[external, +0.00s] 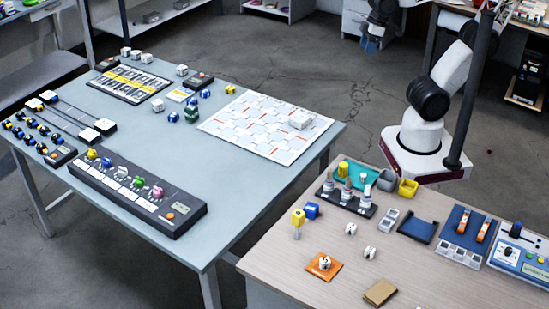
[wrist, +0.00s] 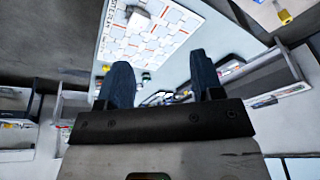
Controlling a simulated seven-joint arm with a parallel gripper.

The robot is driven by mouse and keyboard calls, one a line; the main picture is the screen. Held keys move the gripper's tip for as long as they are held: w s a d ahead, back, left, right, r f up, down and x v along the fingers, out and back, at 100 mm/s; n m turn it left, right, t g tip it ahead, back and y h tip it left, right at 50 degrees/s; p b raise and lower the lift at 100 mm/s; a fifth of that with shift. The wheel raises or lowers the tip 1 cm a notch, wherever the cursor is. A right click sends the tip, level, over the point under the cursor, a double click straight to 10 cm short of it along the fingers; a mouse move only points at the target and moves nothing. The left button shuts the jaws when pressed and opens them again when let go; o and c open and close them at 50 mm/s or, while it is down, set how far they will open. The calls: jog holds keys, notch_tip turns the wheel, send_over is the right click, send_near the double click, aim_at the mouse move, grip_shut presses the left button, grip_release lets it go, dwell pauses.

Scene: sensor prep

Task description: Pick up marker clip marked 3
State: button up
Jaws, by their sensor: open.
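Small white-and-dark pieces that may be marker clips lie on the wooden table in the external view: one piece (external: 351,229) near the middle, a second piece (external: 370,253) just in front of it, and a third piece (external: 325,262) on an orange pad (external: 311,267). No number can be read on them, so I cannot tell which is marked 3. My gripper (external: 370,46) is at the top of the external view, far from these pieces. In the wrist view my gripper (wrist: 162,76) has its two blue fingers spread apart with nothing between them.
The wooden table (external: 290,278) also holds a black rack (external: 342,203), yellow and blue blocks, a blue tray (external: 417,229), a tan block (external: 379,292) and a control box (external: 519,256). A blue-grey table (external: 235,185) with a patterned board (external: 265,128) stands to the left.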

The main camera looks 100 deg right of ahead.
jog(key=w+a+r+m+t+y, duration=0.15)
jog(key=w+a+m, duration=0.3)
jog(key=a, duration=0.45)
jog(key=w+a+m+t+y, duration=0.1)
jog(key=w+a+m+y, duration=0.15)
jog(key=w+a, duration=0.45)
jog(key=w+a+r+m+t+y, duration=0.15)
jog(key=a+m, duration=0.25)
jog(key=a, duration=0.7)
jog(key=s+a+f+m+t+y, duration=0.15)
jog(key=a+m, duration=0.55)
jog(key=a, duration=0.7)
jog(key=s+a+f+m+y, duration=0.25)
jog(key=a+m, duration=0.45)
jog(key=a, duration=0.6)
send_near(372, 248)
jog(key=shift+w+a+f, duration=0.6)
jog(key=shift+a+f, duration=0.2)
jog(key=shift+f, duration=0.05)
jog(key=shift+x, duration=1.25)
jog(key=shift+w, duration=0.15)
